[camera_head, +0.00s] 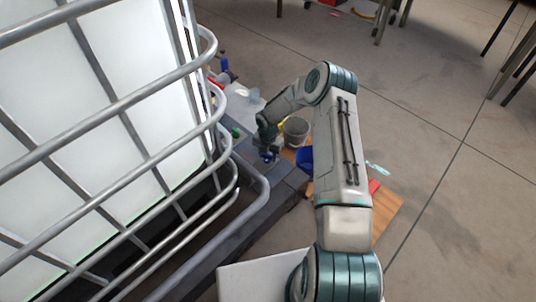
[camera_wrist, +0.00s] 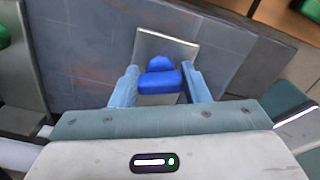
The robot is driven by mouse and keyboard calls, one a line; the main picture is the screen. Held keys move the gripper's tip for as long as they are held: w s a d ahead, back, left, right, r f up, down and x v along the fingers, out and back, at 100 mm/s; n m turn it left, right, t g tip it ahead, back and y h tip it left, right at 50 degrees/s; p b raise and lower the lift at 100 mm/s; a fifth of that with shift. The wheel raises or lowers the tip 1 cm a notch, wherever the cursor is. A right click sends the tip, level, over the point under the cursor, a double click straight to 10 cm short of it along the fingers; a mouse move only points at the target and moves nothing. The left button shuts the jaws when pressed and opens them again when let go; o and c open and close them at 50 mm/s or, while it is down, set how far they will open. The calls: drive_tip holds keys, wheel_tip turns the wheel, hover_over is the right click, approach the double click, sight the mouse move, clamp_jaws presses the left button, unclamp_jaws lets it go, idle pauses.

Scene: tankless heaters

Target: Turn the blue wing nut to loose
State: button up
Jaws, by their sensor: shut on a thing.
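The blue wing nut (camera_wrist: 160,80) sits in the middle of the wrist view, in front of a pale square plate (camera_wrist: 175,45) on a dark grey surface. My gripper (camera_wrist: 162,76) has its two light blue fingers on either side of the nut, shut on it. In the head view my gripper (camera_head: 268,154) is low beside the tank's base, with a small patch of blue at its tip. The nut's sides by the fingers are partly hidden, and its thread cannot be seen.
A white tank in a metal cage (camera_head: 130,150) fills the left. A grey bucket (camera_head: 296,130), a blue container (camera_head: 305,158) and a pale jug (camera_head: 242,105) stand close to my gripper. A wooden board (camera_head: 385,212) lies on the floor; open floor is to the right.

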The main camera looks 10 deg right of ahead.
drive_tip(key=n, duration=0.5)
drive_tip(key=shift+a+n, duration=0.1)
drive_tip(key=shift+n, duration=0.3)
idle(0.4)
drive_tip(key=o, duration=1)
wheel_tip(320, 180, up, 14)
drive_tip(key=p, duration=0.4)
drive_tip(key=shift+f, duration=0.1)
